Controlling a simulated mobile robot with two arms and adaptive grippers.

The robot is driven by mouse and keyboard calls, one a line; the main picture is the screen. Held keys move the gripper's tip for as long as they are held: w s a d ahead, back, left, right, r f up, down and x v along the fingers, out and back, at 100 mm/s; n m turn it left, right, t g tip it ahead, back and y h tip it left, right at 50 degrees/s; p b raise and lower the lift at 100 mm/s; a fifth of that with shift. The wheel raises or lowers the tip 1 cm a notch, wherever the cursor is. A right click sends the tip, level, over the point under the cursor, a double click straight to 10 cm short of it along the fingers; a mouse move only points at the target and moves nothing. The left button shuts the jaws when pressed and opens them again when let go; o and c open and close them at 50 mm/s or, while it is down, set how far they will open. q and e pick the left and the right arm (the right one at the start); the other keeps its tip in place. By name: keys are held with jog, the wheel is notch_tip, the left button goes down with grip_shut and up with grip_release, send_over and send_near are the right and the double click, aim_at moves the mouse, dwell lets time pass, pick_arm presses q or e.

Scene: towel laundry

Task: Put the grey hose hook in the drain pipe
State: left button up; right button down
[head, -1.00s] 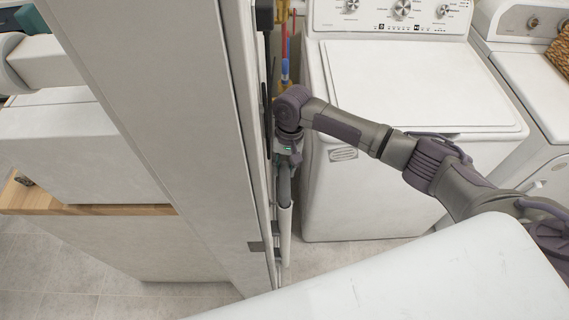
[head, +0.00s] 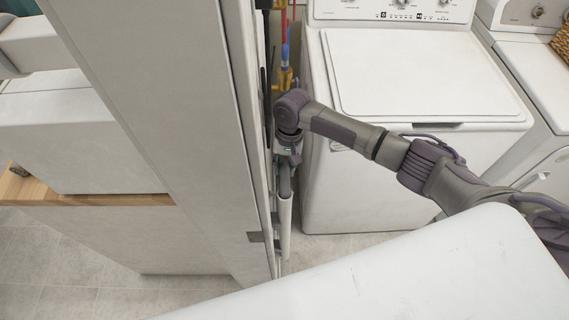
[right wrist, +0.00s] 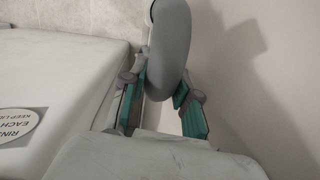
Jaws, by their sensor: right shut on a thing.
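The grey hose hook (head: 285,180) hangs below my right gripper (head: 287,155), in the narrow gap beside the tall pale panel. In the right wrist view the rounded grey hook (right wrist: 170,45) stands between the two teal-padded fingers of the gripper (right wrist: 163,88), which is shut on it. The white upright drain pipe (head: 285,228) is directly below the hook in the head view. The hook's lower end meets the pipe's top there; I cannot tell whether it is inside. My left gripper is out of view.
The tall pale panel (head: 165,120) stands close on the left of the gripper. A white washing machine (head: 420,80) is on the right, with a second white machine (head: 530,85) beyond it. Brass valves and hoses (head: 285,75) are behind the arm. Tiled floor (head: 330,245) shows between.

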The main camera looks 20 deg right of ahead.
jog(key=shift+f, duration=0.2)
jog(key=c, duration=0.8)
grip_release()
jog(key=shift+o, duration=0.2)
notch_tip(320, 180, up, 10)
jog(key=p, duration=1.2)
jog(key=shift+r, duration=0.15)
jog(key=shift+s+f, duration=0.1)
jog(key=shift+f, duration=0.1)
